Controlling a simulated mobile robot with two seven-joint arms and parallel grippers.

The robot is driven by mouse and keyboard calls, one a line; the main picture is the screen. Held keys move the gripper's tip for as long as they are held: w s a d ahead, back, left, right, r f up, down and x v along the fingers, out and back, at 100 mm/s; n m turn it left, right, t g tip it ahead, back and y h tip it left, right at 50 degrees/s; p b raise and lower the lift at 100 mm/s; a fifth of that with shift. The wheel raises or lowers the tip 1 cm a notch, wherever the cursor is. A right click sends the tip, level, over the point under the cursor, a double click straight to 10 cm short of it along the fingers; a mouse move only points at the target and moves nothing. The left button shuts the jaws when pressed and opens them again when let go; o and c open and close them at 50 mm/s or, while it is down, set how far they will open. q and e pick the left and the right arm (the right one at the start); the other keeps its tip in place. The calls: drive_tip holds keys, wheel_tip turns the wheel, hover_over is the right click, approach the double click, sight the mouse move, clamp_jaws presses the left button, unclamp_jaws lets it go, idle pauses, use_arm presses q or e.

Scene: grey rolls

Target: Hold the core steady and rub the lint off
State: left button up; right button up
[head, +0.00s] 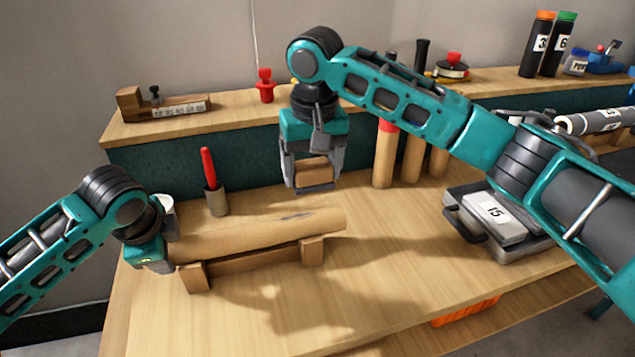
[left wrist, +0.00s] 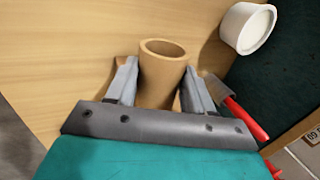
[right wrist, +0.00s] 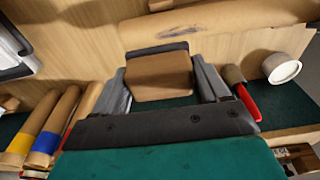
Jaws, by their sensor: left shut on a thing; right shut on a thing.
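The core (head: 255,234), a tan cardboard tube, lies level on a low wooden cradle (head: 258,262). A grey lint streak (head: 297,216) marks its top toward the right; it also shows in the right wrist view (right wrist: 178,32). My left gripper (head: 163,250) is shut on the core's left end; the left wrist view shows the open tube end (left wrist: 163,50) between the fingers. My right gripper (head: 312,182) is shut on a brown block (head: 314,171), held in the air above and behind the core, apart from it. The block fills the right wrist view's middle (right wrist: 158,75).
A red-handled tool in a cup (head: 216,198) stands behind the core. A white round container (left wrist: 248,28) is near its left end. Several upright tubes (head: 384,155) stand by the back ledge. A grey tray (head: 500,235) sits right. The front bench is clear.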

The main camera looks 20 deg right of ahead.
drive_tip(key=r, duration=0.2)
hover_over(265, 222)
drive_tip(key=shift+s+d+f, duration=0.1)
drive_tip(key=shift+s+f, duration=0.05)
drive_tip(key=shift+f, duration=1.95)
drive_tip(key=shift+s+f, duration=0.1)
drive_tip(key=shift+f, duration=1.95)
drive_tip(key=shift+d+f, duration=0.2)
drive_tip(key=shift+d, duration=0.55)
drive_tip(key=shift+c, duration=0.4)
drive_tip(key=shift+d, duration=4.1)
drive_tip(key=shift+a+r, duration=0.1)
drive_tip(key=shift+a, duration=4.9)
wheel_tip(265, 222, up, 8)
drive_tip(key=shift+d, duration=0.1)
use_arm(q)
drive_tip(key=o, duration=1.2)
